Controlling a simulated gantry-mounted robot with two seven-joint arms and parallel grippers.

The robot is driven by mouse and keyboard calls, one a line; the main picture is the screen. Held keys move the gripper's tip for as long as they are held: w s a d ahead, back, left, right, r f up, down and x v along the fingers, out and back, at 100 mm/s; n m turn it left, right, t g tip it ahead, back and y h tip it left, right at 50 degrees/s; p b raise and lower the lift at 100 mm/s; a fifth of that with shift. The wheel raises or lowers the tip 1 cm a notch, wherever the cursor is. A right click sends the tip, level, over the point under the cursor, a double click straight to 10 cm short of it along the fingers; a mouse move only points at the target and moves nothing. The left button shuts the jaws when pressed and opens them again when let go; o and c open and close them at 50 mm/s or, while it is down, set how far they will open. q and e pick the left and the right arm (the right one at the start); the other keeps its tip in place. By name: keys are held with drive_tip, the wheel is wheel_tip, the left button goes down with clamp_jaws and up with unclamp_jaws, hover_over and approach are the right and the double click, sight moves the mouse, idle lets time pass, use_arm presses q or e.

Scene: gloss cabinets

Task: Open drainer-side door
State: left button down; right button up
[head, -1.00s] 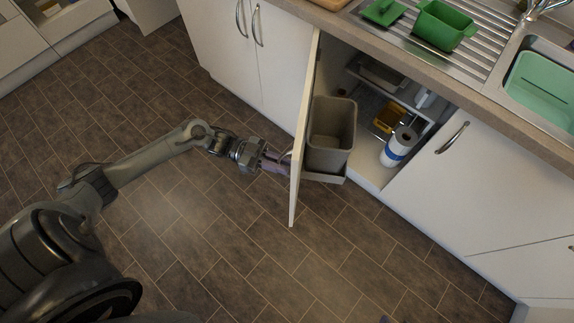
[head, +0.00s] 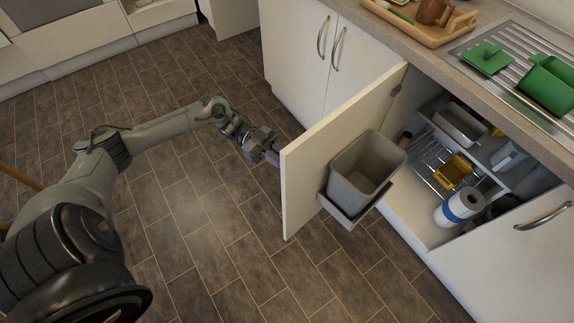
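The drainer-side door (head: 345,125) is a white cabinet door below the steel drainer (head: 510,62). It stands wide open, swung out to the left, with a grey bin (head: 367,168) in a holder on its inner face. My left gripper (head: 272,154) is at the outer side of the door, near its free edge. The door hides the fingertips and handle, so I cannot tell whether the fingers are shut on the handle. My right gripper is not in view.
The open cupboard holds a paper roll (head: 458,208), a yellow container (head: 453,171) and a wire rack (head: 428,158). Closed white doors (head: 315,60) stand to the left. The counter above carries a wooden tray (head: 425,30) and green dishes (head: 550,84). The tiled floor (head: 220,235) is clear.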

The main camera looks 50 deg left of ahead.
use_arm(q)
drive_tip(key=shift+a, duration=0.45)
drive_tip(key=c, duration=1.3)
unclamp_jaws()
drive_tip(key=b+v, duration=0.4)
drive_tip(key=v, duration=0.6)
drive_tip(key=shift+a, duration=0.4)
